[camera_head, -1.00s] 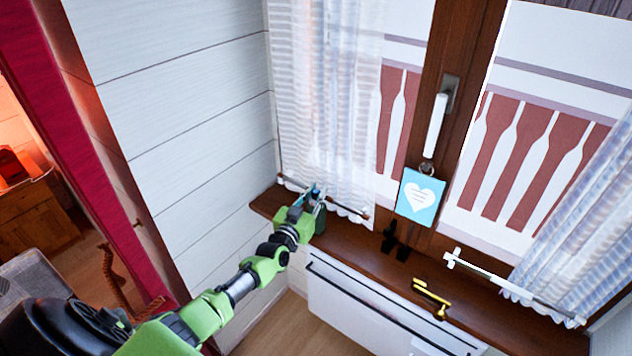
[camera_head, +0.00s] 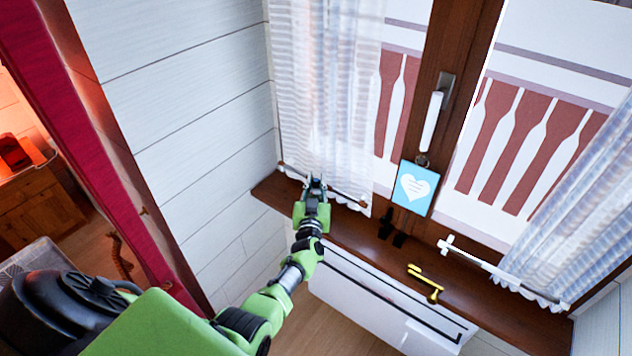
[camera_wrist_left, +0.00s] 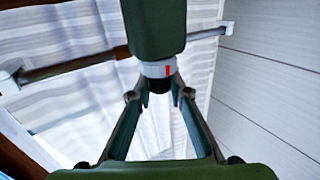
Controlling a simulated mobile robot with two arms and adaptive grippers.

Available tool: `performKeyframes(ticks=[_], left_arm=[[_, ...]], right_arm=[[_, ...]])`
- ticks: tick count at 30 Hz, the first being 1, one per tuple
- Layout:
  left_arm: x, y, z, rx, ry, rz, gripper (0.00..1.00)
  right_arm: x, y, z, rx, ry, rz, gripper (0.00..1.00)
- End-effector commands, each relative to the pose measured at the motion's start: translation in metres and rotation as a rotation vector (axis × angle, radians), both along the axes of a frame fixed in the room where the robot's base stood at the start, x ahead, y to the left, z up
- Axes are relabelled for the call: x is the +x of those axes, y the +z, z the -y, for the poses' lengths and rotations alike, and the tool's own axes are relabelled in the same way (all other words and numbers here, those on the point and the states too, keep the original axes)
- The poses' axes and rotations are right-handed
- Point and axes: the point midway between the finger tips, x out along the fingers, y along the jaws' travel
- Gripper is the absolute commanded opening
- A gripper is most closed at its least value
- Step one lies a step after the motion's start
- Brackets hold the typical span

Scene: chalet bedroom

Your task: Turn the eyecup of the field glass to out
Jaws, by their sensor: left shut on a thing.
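The field glass (camera_wrist_left: 155,28) fills the top middle of the left wrist view as a dark green barrel. Below the barrel is a grey ring (camera_wrist_left: 154,69) with a red mark, and then the black eyecup (camera_wrist_left: 159,84), which faces my gripper. My left gripper (camera_wrist_left: 160,93) has its fingers on both sides of the eyecup and is shut on it. In the head view my left gripper (camera_head: 316,183) is at the left end of the windowsill, by the curtain; the field glass is mostly hidden there. My right gripper is not in view.
The brown windowsill (camera_head: 352,232) runs below the window. On it are small black objects (camera_head: 388,229) and a yellow-gold object (camera_head: 425,281). A blue card with a heart (camera_head: 413,188) hangs from the window handle (camera_head: 432,122). White curtains (camera_head: 320,110) and a plank wall (camera_head: 180,90) are close by.

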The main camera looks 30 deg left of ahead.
Motion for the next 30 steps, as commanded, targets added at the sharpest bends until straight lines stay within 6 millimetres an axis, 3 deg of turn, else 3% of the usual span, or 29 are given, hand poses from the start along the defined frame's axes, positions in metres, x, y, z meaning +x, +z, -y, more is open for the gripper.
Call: performKeyframes(ticks=[7, 8, 10, 23, 30], left_arm=[[0.001, 0.002, 0.000, 0.002, 0.001, 0.004, 0.00], [0.001, 0.002, 0.000, 0.002, 0.001, 0.004, 0.20], [0.001, 0.002, 0.000, 0.002, 0.000, 0.004, 0.35], [-0.003, 0.000, 0.002, 0.000, -0.001, 0.001, 0.35], [-0.027, -0.001, 0.014, -0.002, 0.000, 0.001, 0.35]], right_arm=[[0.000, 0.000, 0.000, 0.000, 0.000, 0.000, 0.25], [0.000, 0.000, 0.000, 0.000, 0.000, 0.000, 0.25], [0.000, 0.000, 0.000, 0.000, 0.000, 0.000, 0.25], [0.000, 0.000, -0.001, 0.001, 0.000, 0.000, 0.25], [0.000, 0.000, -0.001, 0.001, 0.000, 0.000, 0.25]])
